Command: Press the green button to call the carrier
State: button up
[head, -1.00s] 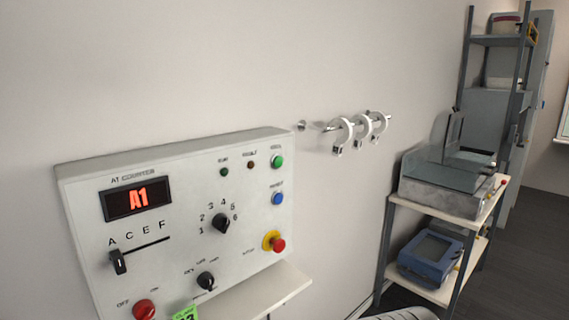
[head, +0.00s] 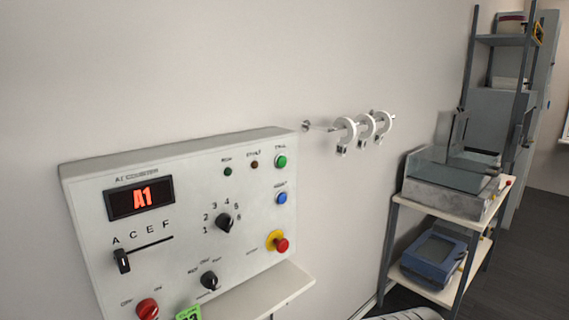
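The green button (head: 281,161) is at the upper right of the white control panel (head: 250,235) on the wall. Two small dark lamps, one green (head: 227,171) and one red (head: 254,164), sit left of it. A blue button (head: 281,198) is below it, and a red mushroom button on a yellow base (head: 280,243) is lower still. The display (head: 139,199) reads A1 in red. A rotary knob (head: 224,222) is ringed by numbers, and a slider (head: 122,261) stands at A. My gripper does not show in the head view.
A rail with several white ring-shaped hangers (head: 364,128) juts from the wall right of the panel. A small shelf (head: 285,290) is under the panel. A rack (head: 470,200) with grey equipment and a blue device (head: 433,255) stands at the right.

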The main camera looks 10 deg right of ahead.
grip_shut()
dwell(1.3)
